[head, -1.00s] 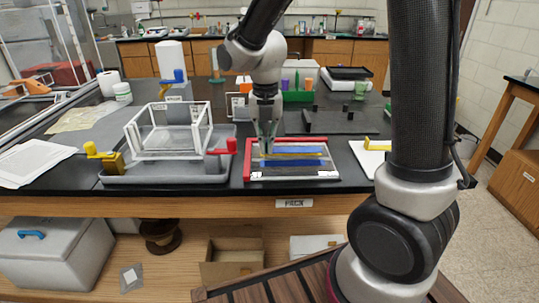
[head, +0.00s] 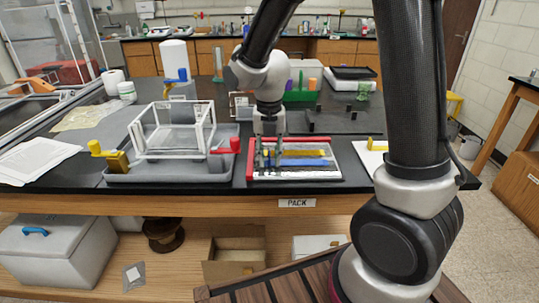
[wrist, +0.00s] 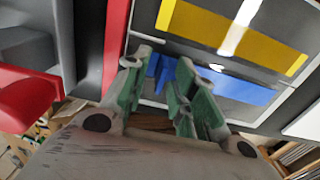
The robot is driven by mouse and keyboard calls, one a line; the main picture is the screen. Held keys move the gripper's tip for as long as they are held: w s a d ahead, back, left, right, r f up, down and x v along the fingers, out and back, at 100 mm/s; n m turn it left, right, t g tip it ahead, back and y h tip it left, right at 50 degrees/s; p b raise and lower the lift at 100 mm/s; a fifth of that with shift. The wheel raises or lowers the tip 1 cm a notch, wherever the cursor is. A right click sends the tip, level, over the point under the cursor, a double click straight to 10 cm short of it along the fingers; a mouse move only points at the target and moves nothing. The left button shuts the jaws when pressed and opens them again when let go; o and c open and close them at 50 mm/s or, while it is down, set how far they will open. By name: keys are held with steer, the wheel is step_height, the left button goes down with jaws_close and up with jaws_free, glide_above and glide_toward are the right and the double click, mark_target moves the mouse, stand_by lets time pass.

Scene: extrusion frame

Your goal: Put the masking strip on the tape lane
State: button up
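The frames do not clearly show which area is the tape lane. My gripper (head: 268,164) is pointed down over the board's left part. In the wrist view, its green fingers (wrist: 165,60) are apart. An upright blue piece (wrist: 154,68) at the left end of the blue strip (wrist: 240,92) shows between them; contact is unclear. The yellow strip (wrist: 200,25) lies beyond.
A white plate with a yellow piece (head: 377,145) lies right. A dark fixture (head: 345,122) stands behind.

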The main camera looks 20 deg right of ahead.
step_height(320, 180, up, 12)
steer(key=s+d+r+m+t, duration=0.2)
steer(key=s+d+m, duration=0.5)
steer(key=m, duration=0.9)
steer(key=s+d+r+m+t, duration=0.2)
steer(key=s+d+m, duration=0.6)
steer(key=s+m, duration=0.4)
steer(key=r+m, duration=0.1)
steer(key=m, duration=0.3)
steer(key=shift+r, duration=0.2)
